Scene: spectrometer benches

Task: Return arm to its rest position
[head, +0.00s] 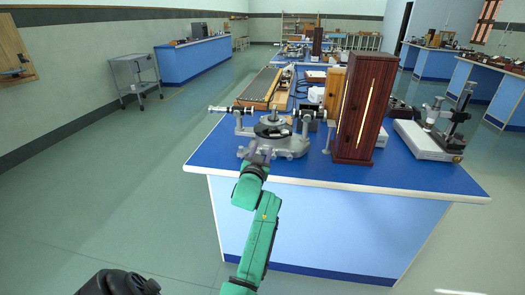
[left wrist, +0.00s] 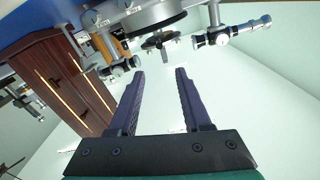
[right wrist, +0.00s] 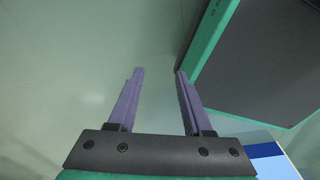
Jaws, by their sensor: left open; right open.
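The spectrometer (head: 287,146) stands near the front left of the blue bench, with a grey base, a round central table and tubes on either side. My left arm (head: 260,235) is green and reaches up to it. My left gripper (head: 258,152) is at the near side of the spectrometer. In the left wrist view my left gripper (left wrist: 160,82) is open, with nothing between its fingers. The spectrometer's underside and tube (left wrist: 235,33) lie beyond the fingertips. My right gripper (right wrist: 160,75) is open and empty in the right wrist view; the head view does not show it.
A tall brown wooden cabinet with a glowing slit (head: 365,105) stands right of the spectrometer. A white-based instrument (head: 430,140) stands farther right. The blue bench top (head: 212,152) is bare at its front left corner. The floor (head: 110,190) to the left is clear.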

